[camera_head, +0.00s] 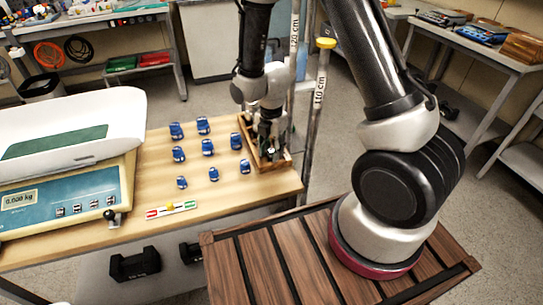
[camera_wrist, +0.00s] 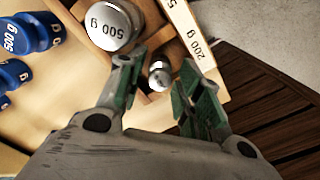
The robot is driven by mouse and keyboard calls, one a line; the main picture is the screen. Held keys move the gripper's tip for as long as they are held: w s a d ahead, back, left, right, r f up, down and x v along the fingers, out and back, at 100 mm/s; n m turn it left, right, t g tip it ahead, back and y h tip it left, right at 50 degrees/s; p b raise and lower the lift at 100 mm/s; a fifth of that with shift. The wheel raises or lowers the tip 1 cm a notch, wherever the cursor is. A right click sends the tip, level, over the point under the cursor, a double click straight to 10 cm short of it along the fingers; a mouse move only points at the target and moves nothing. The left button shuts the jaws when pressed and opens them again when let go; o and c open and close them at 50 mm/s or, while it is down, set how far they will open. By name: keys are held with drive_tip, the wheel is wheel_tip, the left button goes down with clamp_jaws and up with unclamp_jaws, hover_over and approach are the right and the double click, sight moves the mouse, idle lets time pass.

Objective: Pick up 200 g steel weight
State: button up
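The 200 g steel weight appears to be the small silver cylinder (camera_wrist: 160,77) in a compartment of the wooden tray (camera_wrist: 205,45). The tray's edge is marked "200 g" beside it. My gripper (camera_wrist: 160,72) is open, its two green-padded fingers on either side of this weight in the wrist view. I see no contact, and the height gap is hard to tell. In the head view my gripper (camera_head: 267,140) is over the tray (camera_head: 278,163) at the table's right end, and hides the weight there.
A larger 500 g steel weight (camera_wrist: 112,22) sits close by in the tray. Several blue weights (camera_head: 207,147) stand on the table left of it. A scale (camera_head: 65,195) reading 0.000 kg and a small level (camera_head: 171,209) are further left. A post (camera_head: 318,100) stands right of the tray.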

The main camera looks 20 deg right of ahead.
drive_tip(key=shift+f, duration=0.3)
clamp_jaws()
